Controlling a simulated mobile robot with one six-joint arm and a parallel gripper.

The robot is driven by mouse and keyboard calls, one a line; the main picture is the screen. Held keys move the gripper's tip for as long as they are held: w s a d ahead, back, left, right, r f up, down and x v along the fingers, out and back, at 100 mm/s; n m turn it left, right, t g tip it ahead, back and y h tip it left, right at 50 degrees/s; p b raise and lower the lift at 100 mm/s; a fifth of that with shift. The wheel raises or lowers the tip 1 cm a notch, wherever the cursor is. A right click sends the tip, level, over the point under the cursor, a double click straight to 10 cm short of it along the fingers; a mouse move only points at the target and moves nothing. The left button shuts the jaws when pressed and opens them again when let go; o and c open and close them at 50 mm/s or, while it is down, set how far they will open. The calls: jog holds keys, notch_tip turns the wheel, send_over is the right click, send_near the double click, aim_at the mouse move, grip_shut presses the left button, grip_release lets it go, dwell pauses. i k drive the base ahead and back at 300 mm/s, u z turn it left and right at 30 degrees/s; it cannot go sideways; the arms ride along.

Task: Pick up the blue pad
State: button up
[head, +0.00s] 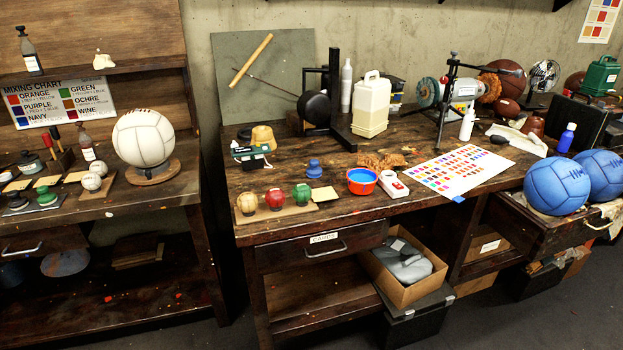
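The blue pad (314,168) is a small blue piece with a knob-like top. It stands upright on the wooden workbench (290,228), left of a bowl (362,181) that is orange outside and blue inside. It sits behind a board with several small painted balls and touches nothing that I can make out. My gripper is not in view.
Red (275,198) and green (302,194) balls sit on the board in front. A white-and-red container (393,184) and colour chart (460,170) lie right of the bowl. A black stand (335,95) and pale jug (370,105) rise behind. Blue balls (557,187) stand far right.

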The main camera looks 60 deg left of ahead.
aim_at(313, 173)
jog(key=z, duration=0.2)
jog(key=k, duration=0.85)
jog(key=u, duration=2.65)
jog(key=i, duration=1)
jog(key=z, duration=0.05)
